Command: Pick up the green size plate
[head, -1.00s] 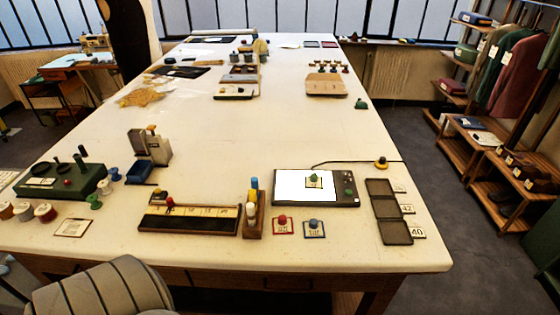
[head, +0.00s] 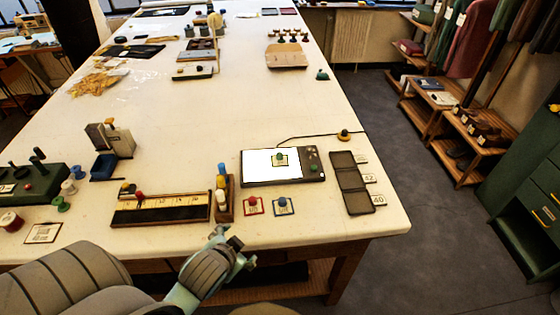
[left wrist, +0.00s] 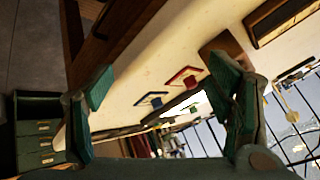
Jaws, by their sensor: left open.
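The green size plate (head: 280,158) is a small card with a green knob. It lies on the lit white panel of the dark light pad (head: 255,182) in the head view. A small green knob that looks like its own (left wrist: 193,110) shows small in the left wrist view. My left gripper (head: 238,247) is at the table's front edge, nearer me than the plate and apart from it. Its two fingers stand wide apart and empty in the left wrist view (left wrist: 163,82). The red plate (head: 253,206) and blue plate (head: 283,206) lie between it and the pad. My right gripper is not in view.
A wooden holder with upright pegs (head: 224,208) and a ruler-like tray (head: 160,210) stand left of the plates. A dark three-part tray (head: 350,182) lies right of the pad. The table centre is clear.

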